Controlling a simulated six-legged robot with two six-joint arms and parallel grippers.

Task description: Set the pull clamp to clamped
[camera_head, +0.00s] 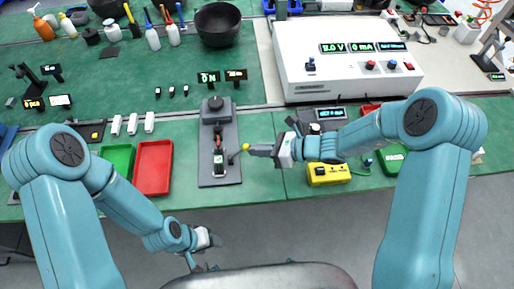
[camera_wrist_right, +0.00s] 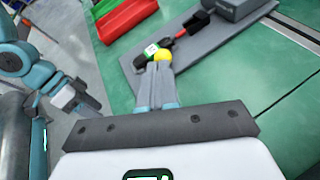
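The pull clamp (camera_head: 219,160) sits on a grey base plate (camera_head: 208,177) near the table's front edge. It has a dark body, a red part and a white-green label. A lever with a yellow ball knob (camera_head: 245,147) sticks out on its right. My right gripper (camera_head: 250,149) reaches in from the right. In the right wrist view its fingers (camera_wrist_right: 160,75) are close together at the yellow knob (camera_wrist_right: 163,55) and look shut on it; the fingertips partly hide the contact. My left gripper (camera_head: 205,243) hangs low in front of the table, away from the clamp; its fingers are too unclear to judge.
A red tray (camera_head: 153,168) and a green tray (camera_head: 117,159) lie left of the plate. A yellow device (camera_head: 329,174) stands to the right, under my right arm. A white power supply (camera_head: 345,62) stands behind. Small displays (camera_head: 222,76) stand behind the clamp.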

